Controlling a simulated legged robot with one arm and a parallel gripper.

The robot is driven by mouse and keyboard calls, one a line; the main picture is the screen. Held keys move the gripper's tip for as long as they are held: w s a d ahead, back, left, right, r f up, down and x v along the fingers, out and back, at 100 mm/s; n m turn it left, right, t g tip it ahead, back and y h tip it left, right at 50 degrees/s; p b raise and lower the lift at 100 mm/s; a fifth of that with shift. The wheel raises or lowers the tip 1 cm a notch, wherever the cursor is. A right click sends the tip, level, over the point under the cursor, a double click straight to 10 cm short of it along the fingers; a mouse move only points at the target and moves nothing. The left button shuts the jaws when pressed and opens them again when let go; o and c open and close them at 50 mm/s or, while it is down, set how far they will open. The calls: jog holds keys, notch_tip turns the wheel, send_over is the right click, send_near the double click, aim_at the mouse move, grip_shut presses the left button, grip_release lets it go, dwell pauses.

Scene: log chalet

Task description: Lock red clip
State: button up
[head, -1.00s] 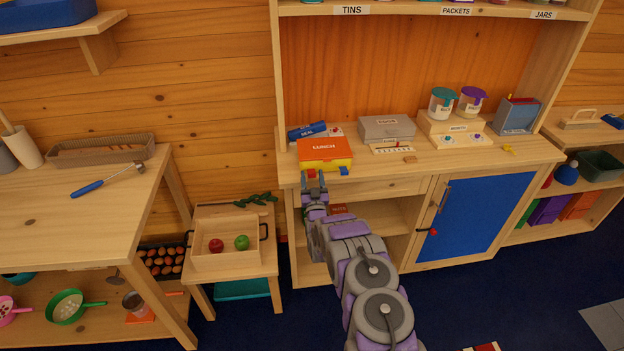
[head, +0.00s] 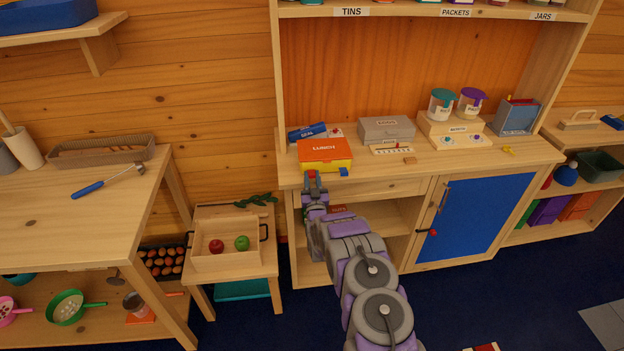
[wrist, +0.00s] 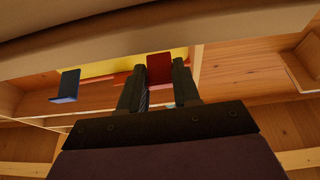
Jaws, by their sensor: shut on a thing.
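The lunch box (head: 325,149) has an orange lid and a yellow lower part and stands near the counter's front edge. The red clip (head: 311,173) hangs at its front left, and the blue clip (head: 343,172) is to its right. My gripper (head: 314,181) is at the red clip, in front of the counter edge. In the wrist view the red clip (wrist: 160,68) shows between my two dark fingers (wrist: 157,82), which are shut on it. The blue clip (wrist: 67,86) stands apart to one side. The fingers hide part of the red clip.
A blue box (head: 306,131) lies behind the lunch box. A grey box (head: 386,129) and lidded jars (head: 441,103) stand farther right on the counter (head: 470,166). Below are an open shelf and a blue cupboard door (head: 484,214). A low stool with a tray (head: 225,262) stands left.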

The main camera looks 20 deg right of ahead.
jog(key=r+g+p, duration=0.2)
jog(key=shift+y+p, duration=0.3)
jog(key=shift+w+r+g+y+p, duration=0.15)
jog(key=shift+g+p, duration=0.15)
jog(key=shift+g, duration=0.25)
jog(key=shift+r+g+y+p, duration=0.15)
jog(key=shift+g+p, duration=0.1)
jog(key=shift+g, duration=0.3)
jog(key=g, duration=0.1)
jog(key=g+p, duration=0.1)
jog(key=y, duration=0.1)
jog(key=shift+w+d+r+g, duration=0.15)
jog(key=shift+w+r+g, duration=0.15)
jog(key=shift+r+g, duration=0.1)
jog(key=shift+w+r+g+y+p, duration=0.15)
jog(key=shift+g+p, duration=0.1)
jog(key=shift+g, duration=0.25)
jog(key=shift+w+f+g+y+p, duration=0.15)
jog(key=shift+g+p, duration=0.1)
jog(key=shift+g, duration=0.25)
jog(key=shift+s, duration=0.1)
jog(key=o, duration=1.1)
jog(key=shift+d, duration=0.1)
jog(key=shift+c, duration=0.2)
jog(key=shift+r, duration=0.1)
